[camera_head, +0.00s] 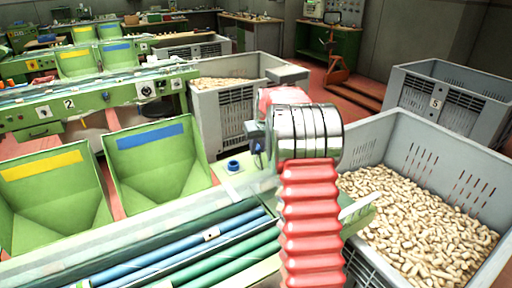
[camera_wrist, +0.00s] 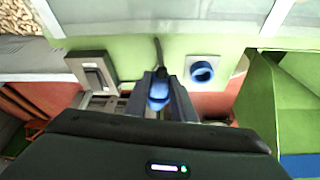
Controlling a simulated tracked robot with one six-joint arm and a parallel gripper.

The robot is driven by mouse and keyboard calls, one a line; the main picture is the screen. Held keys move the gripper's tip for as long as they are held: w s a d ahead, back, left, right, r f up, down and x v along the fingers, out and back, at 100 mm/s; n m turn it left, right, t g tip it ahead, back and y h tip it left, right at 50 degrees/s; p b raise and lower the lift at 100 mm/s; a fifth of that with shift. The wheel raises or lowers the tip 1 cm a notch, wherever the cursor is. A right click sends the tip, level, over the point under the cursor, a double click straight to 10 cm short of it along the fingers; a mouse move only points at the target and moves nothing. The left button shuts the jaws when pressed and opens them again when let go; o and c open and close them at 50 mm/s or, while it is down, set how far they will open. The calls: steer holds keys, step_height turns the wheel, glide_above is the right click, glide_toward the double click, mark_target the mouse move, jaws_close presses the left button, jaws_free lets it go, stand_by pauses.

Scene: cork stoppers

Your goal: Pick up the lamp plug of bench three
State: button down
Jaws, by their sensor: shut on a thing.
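In the wrist view a blue plug (camera_wrist: 158,92) with a dark cable sits between the two fingers of my gripper (camera_wrist: 161,84). The gripper is shut on it. Right of the plug, a round blue socket (camera_wrist: 202,72) sits on a pale square plate on the green bench panel; the plug is apart from it. In the head view the same blue socket (camera_head: 234,166) shows on the bench end, and my gripper (camera_head: 257,146) is just right of it, mostly hidden by my arm. The plug cannot be made out clearly there.
A grey switch box (camera_wrist: 92,70) stands left of the plug in the wrist view. Green hoppers (camera_head: 160,165) stand left of the socket. A grey crate (camera_head: 385,125) full of corks is at right. Another cork crate (camera_head: 215,105) stands behind. Blue and green rollers (camera_head: 190,245) lie in front.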

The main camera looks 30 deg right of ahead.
steer(key=s+a, duration=0.3)
steer(key=s, duration=1.2)
steer(key=shift+a, duration=0.25)
steer(key=w+a+r, duration=0.3)
steer(key=a, duration=0.7)
steer(key=w+a+r, duration=0.3)
steer(key=w+a, duration=0.1)
steer(key=a, duration=0.6)
steer(key=w+a+r, duration=0.3)
steer(key=w+a, duration=0.1)
steer(key=a, duration=0.6)
steer(key=shift+w+a+r+m, duration=0.15)
steer(key=shift+a+r+m, duration=0.05)
steer(key=shift+r+m, duration=0.2)
